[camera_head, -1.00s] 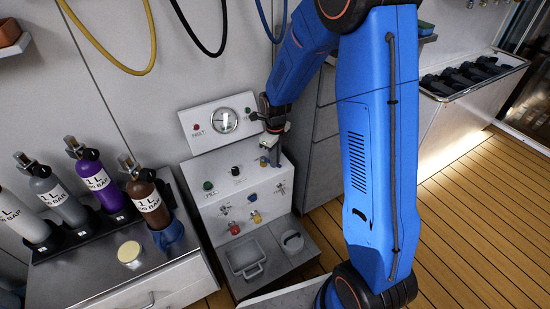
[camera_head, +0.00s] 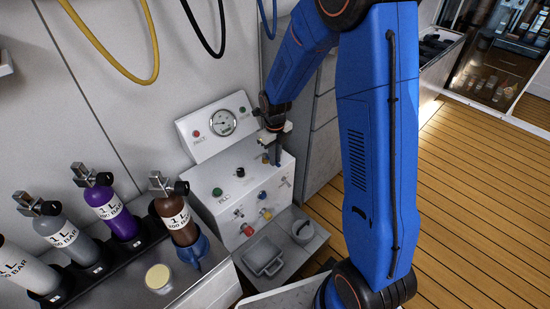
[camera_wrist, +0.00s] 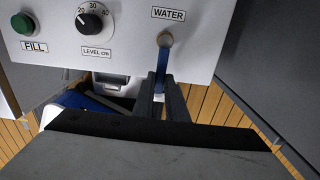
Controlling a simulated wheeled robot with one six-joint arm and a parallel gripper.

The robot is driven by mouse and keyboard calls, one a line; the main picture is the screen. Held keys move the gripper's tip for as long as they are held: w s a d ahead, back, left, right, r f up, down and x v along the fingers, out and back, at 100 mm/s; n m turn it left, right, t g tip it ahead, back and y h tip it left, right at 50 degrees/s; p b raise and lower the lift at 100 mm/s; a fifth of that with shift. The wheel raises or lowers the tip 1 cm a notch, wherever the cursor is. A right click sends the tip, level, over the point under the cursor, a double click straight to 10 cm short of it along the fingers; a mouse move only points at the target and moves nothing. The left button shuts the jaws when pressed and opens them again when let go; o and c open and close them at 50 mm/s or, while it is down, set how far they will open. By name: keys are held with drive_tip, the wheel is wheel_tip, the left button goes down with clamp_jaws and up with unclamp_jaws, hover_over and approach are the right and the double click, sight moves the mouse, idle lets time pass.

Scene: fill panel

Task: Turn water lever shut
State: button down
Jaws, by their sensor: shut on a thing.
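The water lever (camera_wrist: 164,58) sits under the WATER label on the white fill panel (camera_wrist: 110,65). Its blue handle points down in the wrist view, with a round brownish pivot at its top. My gripper (camera_wrist: 162,92) is shut on the handle, one dark finger on each side. In the head view my gripper (camera_head: 277,157) is at the upper right of the fill panel (camera_head: 225,185), and it largely hides the lever there.
The FILL button (camera_wrist: 21,24) and LEVEL dial (camera_wrist: 90,20) are left of the lever. A gauge box (camera_head: 223,122) stands behind the panel. Several gas cylinders (camera_head: 110,212) stand at left.

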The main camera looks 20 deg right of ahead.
idle(0.3)
drive_tip(key=c, duration=1.8)
unclamp_jaws()
drive_tip(key=shift+o, duration=0.2)
wheel_tip(320, 180, up, 17)
drive_tip(key=shift+r, duration=0.2)
